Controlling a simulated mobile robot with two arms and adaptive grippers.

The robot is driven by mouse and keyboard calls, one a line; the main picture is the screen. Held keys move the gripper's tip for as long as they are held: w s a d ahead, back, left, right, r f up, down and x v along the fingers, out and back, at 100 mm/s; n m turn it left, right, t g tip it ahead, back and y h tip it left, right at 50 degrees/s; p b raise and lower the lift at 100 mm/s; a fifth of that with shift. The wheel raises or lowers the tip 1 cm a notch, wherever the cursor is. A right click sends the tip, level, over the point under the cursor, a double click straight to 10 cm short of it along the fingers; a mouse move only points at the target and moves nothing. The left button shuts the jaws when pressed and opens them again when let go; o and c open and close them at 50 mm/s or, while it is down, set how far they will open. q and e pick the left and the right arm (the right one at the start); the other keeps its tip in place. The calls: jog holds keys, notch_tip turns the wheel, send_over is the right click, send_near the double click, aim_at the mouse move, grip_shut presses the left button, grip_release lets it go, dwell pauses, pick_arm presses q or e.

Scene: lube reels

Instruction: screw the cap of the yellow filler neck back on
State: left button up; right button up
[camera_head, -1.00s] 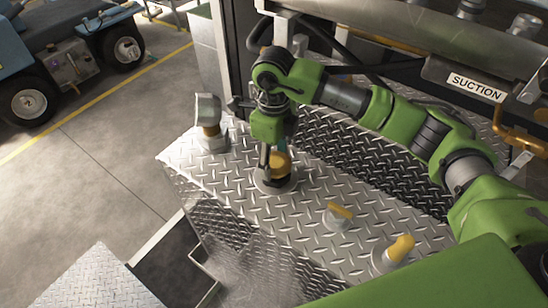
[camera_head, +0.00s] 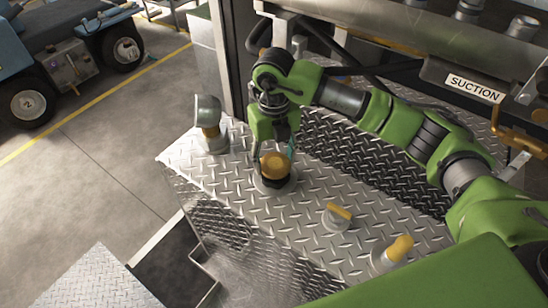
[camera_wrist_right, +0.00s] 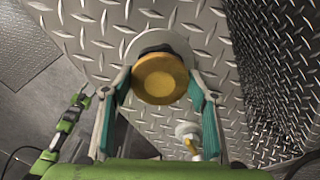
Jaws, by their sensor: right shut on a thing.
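The yellow cap (camera_head: 274,165) is round and sits over a dark collar on a pale round flange (camera_head: 262,188) on the tread-plate deck. My right gripper (camera_head: 273,158) points down over it, one finger on each side. In the right wrist view the cap (camera_wrist_right: 160,77) lies between the two teal-padded fingertips, and the gripper (camera_wrist_right: 160,88) is shut on it. The cap hides most of the neck, so I cannot tell how far down it is seated. My left arm seems to show small in the right wrist view, its gripper (camera_wrist_right: 82,99) too small to read.
A small yellow-handled valve (camera_head: 338,214) and a yellow-topped fitting (camera_head: 398,250) stand to the right on the deck. A grey angled post (camera_head: 210,124) stands to the left. The deck's left edge drops to the floor.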

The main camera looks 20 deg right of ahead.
jog(key=m, duration=0.2)
jog(key=shift+m, duration=0.3)
jog(key=m+p, duration=0.1)
jog(key=m, duration=0.2)
jog(key=shift+d+r, duration=0.1)
jog(key=shift+m, duration=1)
jog(key=m+p, duration=0.1)
jog(key=m, duration=0.2)
jog(key=shift+s+d, duration=0.1)
jog(key=shift+m+p, duration=0.35)
jog(key=shift+m, duration=0.75)
